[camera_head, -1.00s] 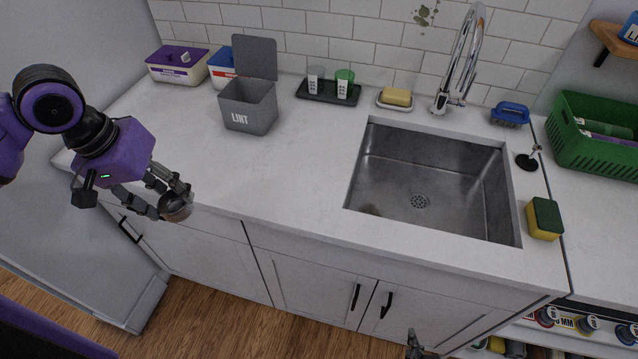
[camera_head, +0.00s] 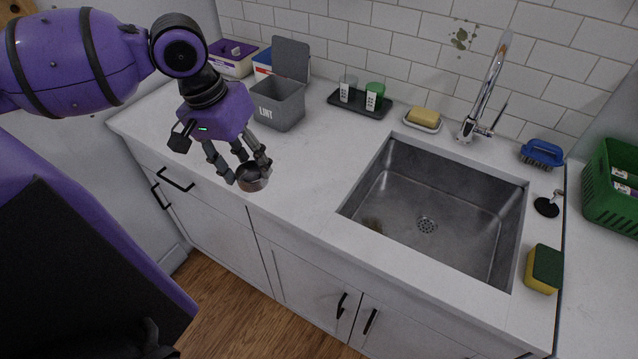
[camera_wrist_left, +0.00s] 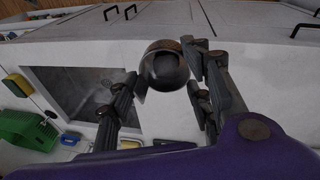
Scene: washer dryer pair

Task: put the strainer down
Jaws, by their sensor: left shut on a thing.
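The strainer (camera_head: 252,179) is a small round metal cup, brownish and shiny, in my left gripper (camera_head: 240,171). The left gripper's dark fingers are closed around it, near the front edge of the white counter (camera_head: 310,180). In the left wrist view the strainer (camera_wrist_left: 165,66) sits between the fingertips, with its round face towards the camera. Whether it touches the counter or hangs just above it, I cannot tell. The sink (camera_head: 440,255) with its drain (camera_head: 427,224) lies to the right of the gripper. My right gripper is not clearly seen.
A grey lint bin (camera_head: 279,104) with its lid up stands behind the gripper. A dark tray (camera_head: 360,104) with cups, a soap dish (camera_head: 422,119), a faucet (camera_head: 484,90), a blue brush (camera_head: 541,153), a black stopper (camera_head: 547,206) and a sponge (camera_head: 544,269) surround the sink.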

